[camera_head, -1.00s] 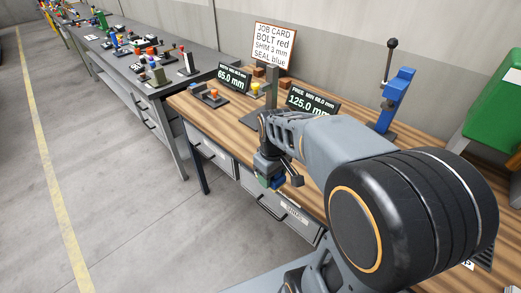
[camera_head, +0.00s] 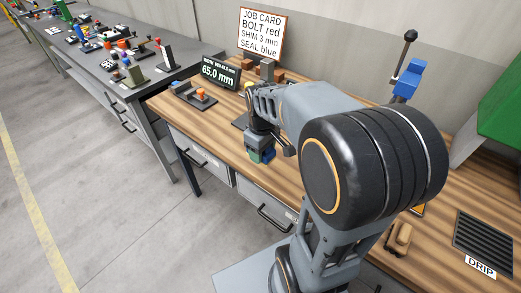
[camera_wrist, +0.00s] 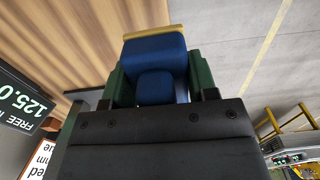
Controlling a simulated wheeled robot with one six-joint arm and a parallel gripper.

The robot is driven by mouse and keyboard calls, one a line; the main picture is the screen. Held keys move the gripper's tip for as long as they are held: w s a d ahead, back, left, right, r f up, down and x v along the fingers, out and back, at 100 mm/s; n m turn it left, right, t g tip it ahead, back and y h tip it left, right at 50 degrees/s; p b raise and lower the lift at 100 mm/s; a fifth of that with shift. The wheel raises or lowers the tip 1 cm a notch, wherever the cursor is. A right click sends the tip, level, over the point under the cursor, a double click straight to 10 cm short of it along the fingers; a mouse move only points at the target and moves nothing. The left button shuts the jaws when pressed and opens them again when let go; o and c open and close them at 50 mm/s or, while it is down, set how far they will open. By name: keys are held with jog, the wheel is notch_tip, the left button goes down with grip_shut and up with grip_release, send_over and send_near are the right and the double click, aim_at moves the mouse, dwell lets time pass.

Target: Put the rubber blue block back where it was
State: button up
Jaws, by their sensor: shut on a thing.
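My gripper (camera_head: 260,156) hangs over the front part of the wooden bench in the head view. It is shut on the blue block (camera_wrist: 154,58), which fills the middle of the wrist view between two green finger pads. In the head view only a small part of the blue block (camera_head: 268,155) shows at the fingertips. A thin yellowish strip (camera_wrist: 153,32) shows along the block's far edge in the wrist view. I cannot tell if the block touches anything below it.
The wooden bench (camera_head: 185,128) carries a 65.0 mm display (camera_head: 219,75), a small tray with an orange piece (camera_head: 201,96), a job card (camera_head: 262,33), a blue lever tool (camera_head: 408,78) and a drip grate (camera_head: 484,240). A grey bench (camera_head: 170,75) with several parts stands behind left.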

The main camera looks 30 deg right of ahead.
jog(key=w+d+f, duration=0.1)
jog(key=w+f, duration=0.1)
jog(key=w+d+f, duration=0.1)
jog(key=w+f, duration=0.1)
jog(key=w, duration=0.1)
jog(key=w+d+f+p, duration=0.1)
jog(key=w+f, duration=0.1)
jog(key=shift+w+d+f, duration=0.1)
jog(key=shift+w+f, duration=0.05)
jog(key=shift+f, duration=0.1)
jog(key=shift+w+d+f, duration=0.2)
jog(key=shift+w+f, duration=0.2)
jog(key=shift+f, duration=1.7)
jog(key=shift+f, duration=0.15)
jog(key=o, duration=1)
jog(key=shift+c, duration=0.2)
